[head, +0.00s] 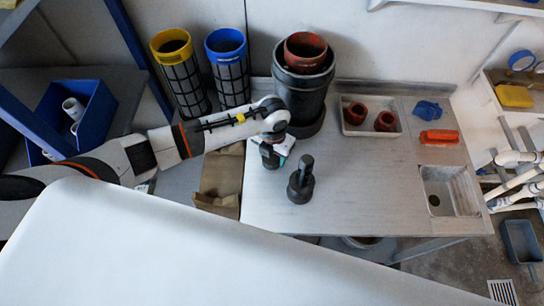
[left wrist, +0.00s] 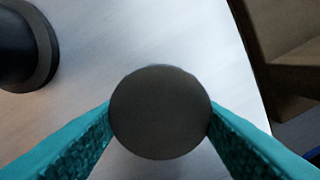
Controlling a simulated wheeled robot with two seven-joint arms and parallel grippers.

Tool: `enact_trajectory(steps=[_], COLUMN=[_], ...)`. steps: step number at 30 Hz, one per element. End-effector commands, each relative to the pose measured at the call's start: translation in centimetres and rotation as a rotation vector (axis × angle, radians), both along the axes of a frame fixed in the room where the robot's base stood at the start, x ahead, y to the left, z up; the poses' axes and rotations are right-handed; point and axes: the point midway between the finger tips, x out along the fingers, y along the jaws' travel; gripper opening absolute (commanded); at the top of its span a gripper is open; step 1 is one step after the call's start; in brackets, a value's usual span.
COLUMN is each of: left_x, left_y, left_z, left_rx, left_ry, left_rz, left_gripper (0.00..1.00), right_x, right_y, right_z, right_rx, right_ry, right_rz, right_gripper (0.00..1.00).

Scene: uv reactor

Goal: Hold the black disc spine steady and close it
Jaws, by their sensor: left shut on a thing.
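My left gripper (head: 278,150) reaches over the left part of the worktop. In the left wrist view its teal fingers (left wrist: 160,128) are shut on a dark round-ended piece (left wrist: 160,112), seen end-on. Part of this dark piece (head: 270,160) shows below the gripper in the head view. I cannot tell whether it touches the worktop. A separate black piece (head: 300,182) with a wide round base and narrower post stands upright to its right. It also shows at the upper left of the left wrist view (left wrist: 22,50). I cannot tell which is the disc spine. My right gripper is not in view.
A large black vessel (head: 302,95) holding a red-brown cup (head: 305,50) stands behind the gripper. Yellow (head: 182,80) and blue (head: 230,75) topped cylinders stand left of it. A tray (head: 357,128) with red-brown cups and a sink (head: 450,190) lie right. The worktop's middle (head: 370,180) is clear.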

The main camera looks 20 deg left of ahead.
Motion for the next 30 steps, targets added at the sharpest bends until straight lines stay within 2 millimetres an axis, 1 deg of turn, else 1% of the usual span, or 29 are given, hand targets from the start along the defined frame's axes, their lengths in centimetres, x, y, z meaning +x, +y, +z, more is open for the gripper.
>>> enact_trajectory(steps=[5,8,11,18,21,25,30], left_x=[0.0,0.1,0.1,0.1,0.1,0.0,0.0], left_y=[0.0,0.0,0.0,0.0,0.0,0.0,0.0], left_z=[0.1,0.8,2.4,7.2,8.7,9.8,10.1], left_rx=[0.0,-0.002,-0.001,-0.001,-0.001,0.001,0.0], left_ry=[-0.001,-0.004,-0.006,-0.006,-0.004,-0.002,0.0], left_rz=[0.0,-0.001,-0.002,-0.002,-0.002,-0.001,0.0], left_gripper=[0.32,0.32,0.32,0.32,0.32,0.32,0.32], right_x=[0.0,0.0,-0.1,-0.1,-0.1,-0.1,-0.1], right_y=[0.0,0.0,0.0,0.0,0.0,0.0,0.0], right_z=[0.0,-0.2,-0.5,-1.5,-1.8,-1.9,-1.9], right_rx=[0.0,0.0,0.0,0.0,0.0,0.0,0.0], right_ry=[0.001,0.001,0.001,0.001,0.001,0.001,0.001], right_rz=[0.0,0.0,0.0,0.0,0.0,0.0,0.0], right_gripper=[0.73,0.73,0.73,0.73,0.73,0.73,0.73])
